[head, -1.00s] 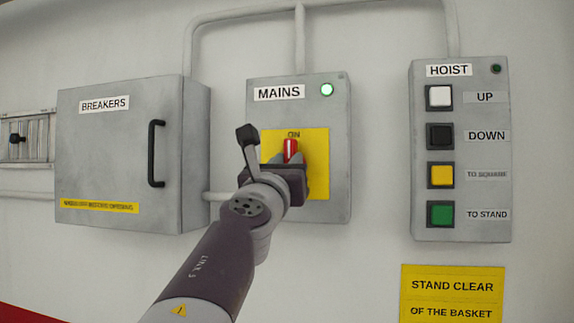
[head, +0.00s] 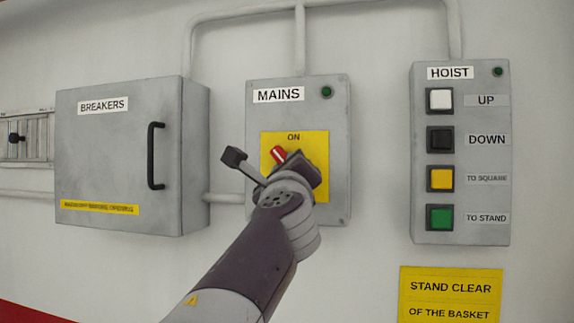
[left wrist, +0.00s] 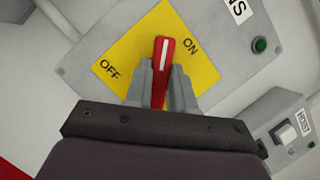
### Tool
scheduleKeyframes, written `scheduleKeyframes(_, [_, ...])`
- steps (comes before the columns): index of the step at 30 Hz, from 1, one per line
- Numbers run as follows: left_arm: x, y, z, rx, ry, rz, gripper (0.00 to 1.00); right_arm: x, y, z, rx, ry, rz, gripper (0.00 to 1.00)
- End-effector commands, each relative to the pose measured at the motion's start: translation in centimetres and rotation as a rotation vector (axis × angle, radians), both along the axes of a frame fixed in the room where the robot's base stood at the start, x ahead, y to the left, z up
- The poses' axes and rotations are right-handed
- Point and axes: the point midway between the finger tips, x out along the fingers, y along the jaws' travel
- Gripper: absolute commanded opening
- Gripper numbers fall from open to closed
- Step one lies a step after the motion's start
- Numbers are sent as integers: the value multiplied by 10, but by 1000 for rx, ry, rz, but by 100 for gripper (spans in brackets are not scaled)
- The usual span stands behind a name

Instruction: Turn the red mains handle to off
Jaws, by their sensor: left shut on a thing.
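The red mains handle (head: 278,154) with a white stripe sits on the yellow plate (head: 318,150) of the grey MAINS box (head: 258,115). In the head view it tilts up and to the left, away from the ON label. In the left wrist view the handle (left wrist: 164,52) points between the OFF and ON labels. My left gripper (left wrist: 161,80) is shut on the handle, one grey finger on each side. In the head view my arm hides the lower part of the plate and the OFF label. The lamp (head: 327,92) on the box is dark green. My right gripper is not in view.
A closed grey BREAKERS cabinet (head: 110,160) with a black pull handle (head: 155,155) is at the left. The HOIST box (head: 480,110) with several coloured buttons is at the right. A yellow STAND CLEAR sign (head: 450,298) is below it.

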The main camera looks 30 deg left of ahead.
Motion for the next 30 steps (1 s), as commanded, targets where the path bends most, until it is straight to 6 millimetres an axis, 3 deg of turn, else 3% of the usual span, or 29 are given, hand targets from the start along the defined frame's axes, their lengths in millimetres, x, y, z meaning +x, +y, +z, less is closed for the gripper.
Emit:
scheduleKeyframes(18, [1,0,2,-553,-132,0,0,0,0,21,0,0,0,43])
scheduleKeyframes(30, [1,0,0,-788,-188,2,0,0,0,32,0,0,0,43])
